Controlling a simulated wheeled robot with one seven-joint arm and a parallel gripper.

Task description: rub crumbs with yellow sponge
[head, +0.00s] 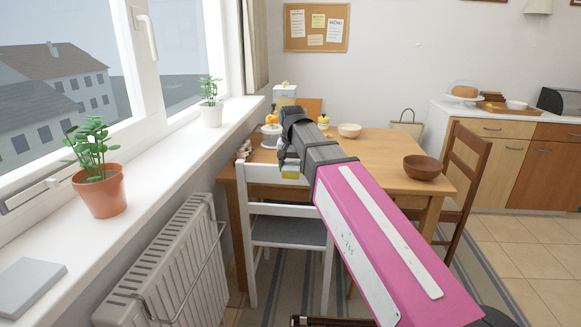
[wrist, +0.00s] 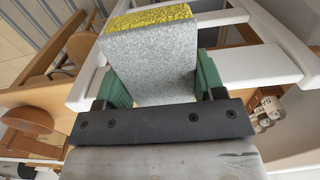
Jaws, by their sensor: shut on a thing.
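The sponge (wrist: 150,62) is a grey block with a rough yellow face along its far edge in the wrist view. My gripper (wrist: 157,82) is shut on it, with one green finger on each side. In the head view my gripper (head: 290,165) is by the back of the white chair, at the near left edge of the wooden table (head: 385,150). A small yellow-green patch shows below it there. I cannot make out any crumbs; my arm hides part of the tabletop.
The white chair (head: 290,219) stands in front of the table. A brown bowl (head: 421,168) and a pale bowl (head: 349,130) are on the table. Small items crowd its left end. A brown chair (head: 465,170) stands at the right. A radiator (head: 172,270) is under the windowsill.

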